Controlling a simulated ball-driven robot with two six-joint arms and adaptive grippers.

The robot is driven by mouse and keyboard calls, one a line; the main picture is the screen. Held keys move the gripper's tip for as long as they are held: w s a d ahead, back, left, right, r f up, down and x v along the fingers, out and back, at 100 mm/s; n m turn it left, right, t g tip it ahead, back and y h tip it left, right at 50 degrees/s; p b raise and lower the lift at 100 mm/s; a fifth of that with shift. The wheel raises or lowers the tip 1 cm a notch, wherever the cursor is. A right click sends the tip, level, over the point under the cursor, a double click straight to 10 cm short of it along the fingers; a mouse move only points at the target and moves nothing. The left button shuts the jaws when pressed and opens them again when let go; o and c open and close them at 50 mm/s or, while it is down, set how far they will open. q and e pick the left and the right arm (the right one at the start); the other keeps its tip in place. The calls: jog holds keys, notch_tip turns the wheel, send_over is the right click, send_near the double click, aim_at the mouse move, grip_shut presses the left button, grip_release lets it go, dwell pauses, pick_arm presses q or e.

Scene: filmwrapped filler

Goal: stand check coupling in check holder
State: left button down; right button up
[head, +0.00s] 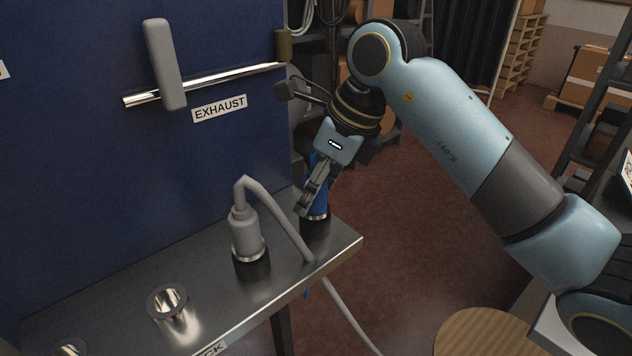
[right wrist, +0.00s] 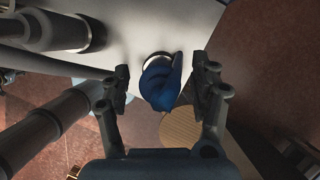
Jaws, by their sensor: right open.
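A blue coupling (head: 320,196) stands in a dark cup with a bright rim at the right end of the steel shelf. My right gripper (head: 309,197) is open around its upper part. In the right wrist view the blue coupling (right wrist: 161,84) lies between the two spread fingers of the gripper (right wrist: 163,85), with gaps visible on both sides. A grey coupling (head: 245,234) with a grey hose stands upright in another dark holder (head: 252,265) to the left. An empty metal holder (head: 174,318) stands nearer, by a partly cut-off label ending in "CK" (head: 212,349). My left gripper is out of view.
The steel shelf (head: 125,275) runs along a blue panel (head: 90,170) with an "EXHAUST" label and a bright bar handle. The grey hose (head: 285,222) arches over the shelf between the couplings and hangs off its front edge. Another metal rim (head: 70,348) shows at the bottom left.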

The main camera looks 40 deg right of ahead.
jog(key=v, duration=1.2)
